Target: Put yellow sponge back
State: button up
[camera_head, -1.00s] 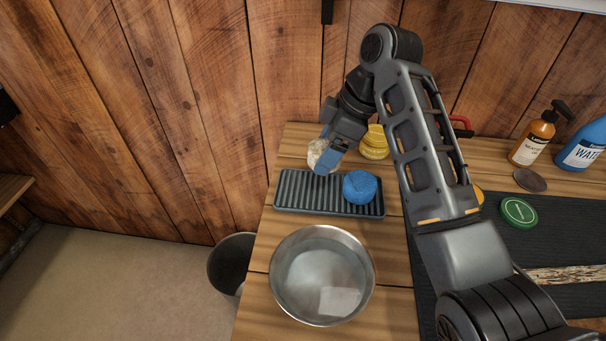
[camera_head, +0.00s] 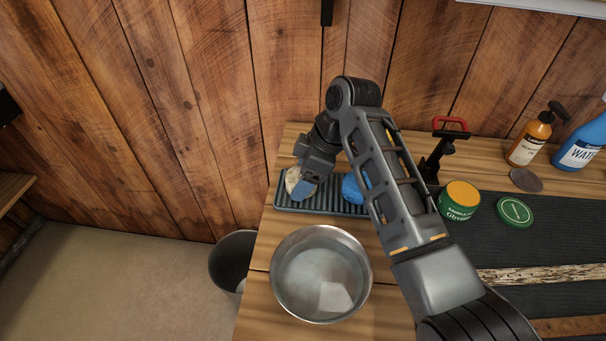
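A pale, cream-yellow sponge (camera_head: 292,179) is at my gripper (camera_head: 303,187), over the left end of the grey ribbed tray (camera_head: 322,201). My gripper points down with a blue fingertip showing, and it appears shut on this sponge. My gripper hides part of the sponge, and I cannot tell whether it touches the tray. A blue sponge (camera_head: 352,188) sits on the right part of the tray, partly behind my arm.
A metal bowl (camera_head: 281,297) of cloudy water with a pale block stands in front of the tray. A green tin (camera_head: 459,204) with yellow contents, its green lid (camera_head: 515,211), a red-handled tool (camera_head: 446,137) and bottles (camera_head: 532,137) stand right. A bin (camera_head: 226,262) is at the table's left.

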jog(key=shift+f, duration=0.15)
jog(key=o, duration=1.2)
jog(key=v, duration=1.2)
jog(key=shift+r+b, duration=0.25)
jog(key=shift+b, duration=0.2)
